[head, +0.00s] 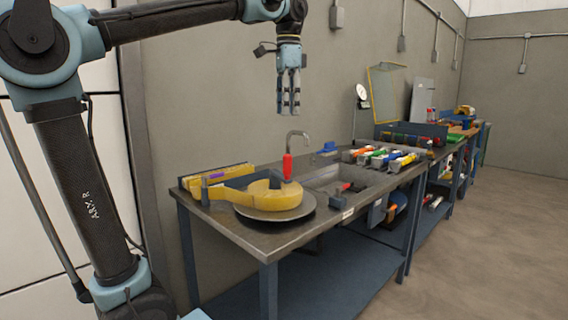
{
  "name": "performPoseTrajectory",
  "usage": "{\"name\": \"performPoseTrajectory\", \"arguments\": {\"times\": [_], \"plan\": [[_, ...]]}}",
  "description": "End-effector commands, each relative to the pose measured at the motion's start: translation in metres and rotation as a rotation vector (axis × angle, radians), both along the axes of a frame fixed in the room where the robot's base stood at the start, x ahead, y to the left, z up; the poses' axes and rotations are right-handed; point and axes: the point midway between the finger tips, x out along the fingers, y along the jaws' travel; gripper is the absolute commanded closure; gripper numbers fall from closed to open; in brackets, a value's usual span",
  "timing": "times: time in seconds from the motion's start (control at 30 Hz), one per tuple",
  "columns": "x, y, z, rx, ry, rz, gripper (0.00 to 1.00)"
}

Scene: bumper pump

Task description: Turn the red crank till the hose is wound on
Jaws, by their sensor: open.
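A red upright handle (287,167), which looks like the red crank, stands at the inner edge of a thick yellow curved body (262,198) near the bench's left end. The yellow body sits on a dark round disc (298,212). I cannot make out a separate hose, nor how the handle joins the yellow body. My gripper (288,108) hangs with its fingers pointing down, above the red handle in the picture and apart from it. It is open, with nothing between its fingers.
The metal bench (240,236) has a sink (350,180) to the right of the disc, with a curved tap (305,135) behind. A yellow-edged box (215,178) stands at the back left. Several colourful items (380,156) lie farther right. The floor (480,240) at right is clear.

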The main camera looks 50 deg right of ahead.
Motion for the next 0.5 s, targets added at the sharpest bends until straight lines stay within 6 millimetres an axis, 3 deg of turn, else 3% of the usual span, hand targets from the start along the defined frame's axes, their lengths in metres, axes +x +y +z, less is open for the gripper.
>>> {"name": "performPoseTrajectory", "arguments": {"times": [0.5], "plan": [[0.000,0.000,-0.088,0.001,-0.001,0.000,0.58]]}}
